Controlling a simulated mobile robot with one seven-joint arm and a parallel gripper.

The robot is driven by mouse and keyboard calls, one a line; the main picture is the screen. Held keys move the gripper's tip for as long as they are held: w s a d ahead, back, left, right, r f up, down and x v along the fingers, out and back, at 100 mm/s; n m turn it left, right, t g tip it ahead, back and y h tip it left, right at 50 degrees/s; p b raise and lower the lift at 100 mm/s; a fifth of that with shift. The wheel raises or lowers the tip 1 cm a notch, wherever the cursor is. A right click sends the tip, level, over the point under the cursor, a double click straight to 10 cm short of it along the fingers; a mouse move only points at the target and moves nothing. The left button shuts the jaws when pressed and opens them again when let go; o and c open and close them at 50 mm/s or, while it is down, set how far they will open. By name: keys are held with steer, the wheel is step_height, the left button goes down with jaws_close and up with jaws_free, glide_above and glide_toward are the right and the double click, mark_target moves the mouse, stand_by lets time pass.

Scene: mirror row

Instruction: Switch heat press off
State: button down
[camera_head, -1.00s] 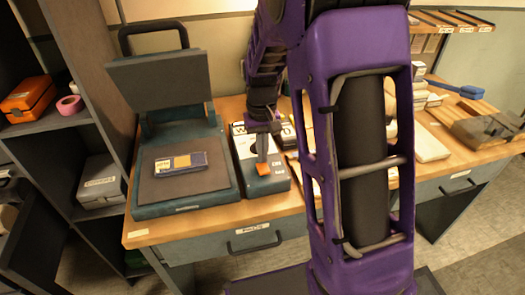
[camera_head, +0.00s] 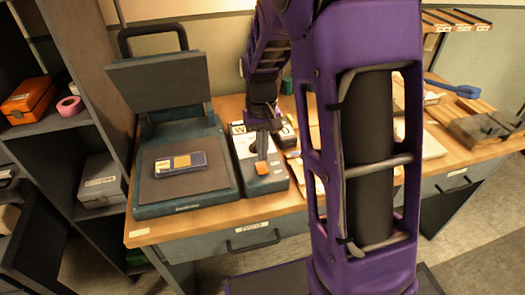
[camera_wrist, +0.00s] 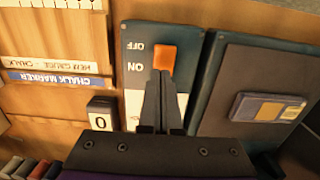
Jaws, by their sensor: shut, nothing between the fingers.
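The heat press (camera_head: 184,195) stands on the bench at the left with its upper plate raised. Beside it is the control box (camera_head: 277,185) with an orange switch (camera_head: 262,168). In the wrist view the orange switch (camera_wrist: 164,55) sits beside the printed words OFF and ON; which setting it is in I cannot tell. My gripper (camera_head: 262,155) is shut and empty over the box, pointing down. In the wrist view its fingertips (camera_wrist: 162,80) are right at the ON-side edge of the switch, partly covering the box; contact is unclear.
A blue card-like item (camera_head: 181,164) lies on the press's lower plate. A small counter block reading 0 (camera_wrist: 101,114) and a chalk marker label (camera_wrist: 56,79) are beside the box. A shelf unit (camera_head: 90,130) stands at the left. My arm hides the bench middle.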

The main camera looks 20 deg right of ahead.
step_height(320, 180, up, 13)
steer(key=w+p, duration=0.2)
steer(key=p, duration=0.1)
steer(key=shift+w+f, duration=0.15)
